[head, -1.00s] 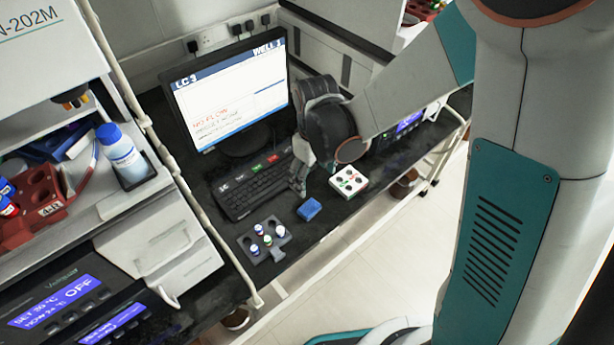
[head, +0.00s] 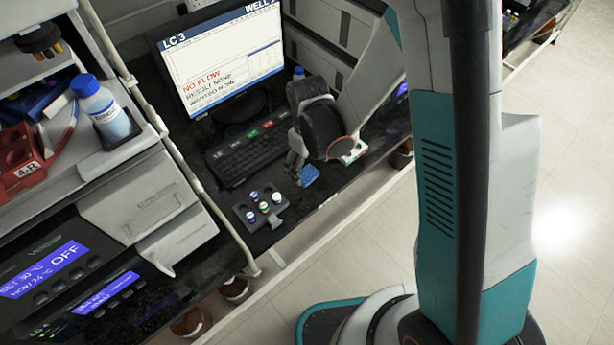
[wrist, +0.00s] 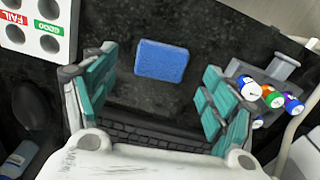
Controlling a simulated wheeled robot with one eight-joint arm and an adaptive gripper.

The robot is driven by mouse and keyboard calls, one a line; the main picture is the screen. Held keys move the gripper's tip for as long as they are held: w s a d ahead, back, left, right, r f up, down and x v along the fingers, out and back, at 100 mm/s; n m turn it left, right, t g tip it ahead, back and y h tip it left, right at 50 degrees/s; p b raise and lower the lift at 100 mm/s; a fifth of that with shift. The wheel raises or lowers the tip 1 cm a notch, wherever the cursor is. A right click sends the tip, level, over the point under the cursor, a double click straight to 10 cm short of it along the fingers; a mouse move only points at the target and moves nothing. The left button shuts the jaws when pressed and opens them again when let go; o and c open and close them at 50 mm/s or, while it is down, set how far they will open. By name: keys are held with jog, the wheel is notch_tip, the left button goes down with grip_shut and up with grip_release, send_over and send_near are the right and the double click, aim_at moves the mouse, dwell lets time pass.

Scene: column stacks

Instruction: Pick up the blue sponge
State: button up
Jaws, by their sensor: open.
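The blue sponge (head: 309,174) is a small flat block lying on the black bench top, near its front edge. In the wrist view the sponge (wrist: 162,60) lies flat, beyond the fingertips and between the lines of the two fingers. My gripper (wrist: 150,80) is open and empty, with teal finger pads spread wide on either side. In the head view my gripper (head: 297,165) hangs just left of and above the sponge, and its fingers partly cover the sponge's left side. No contact with the sponge shows.
A grey rack (head: 258,212) with several capped vials stands left of the sponge; it is close to one finger in the wrist view. A white block with holes (wrist: 35,28) lies on the other side. The keyboard (head: 248,152) and monitor (head: 220,60) stand behind.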

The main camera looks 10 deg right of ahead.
aim_at(307, 173)
notch_tip(307, 173, down, 4)
jog(key=shift+a+r+b, duration=0.1)
jog(key=shift+b, duration=0.55)
jog(key=c, duration=0.9)
jog(key=shift+r, duration=0.15)
notch_tip(307, 173, up, 20)
jog(key=p, duration=0.6)
jog(key=shift+p, duration=0.4)
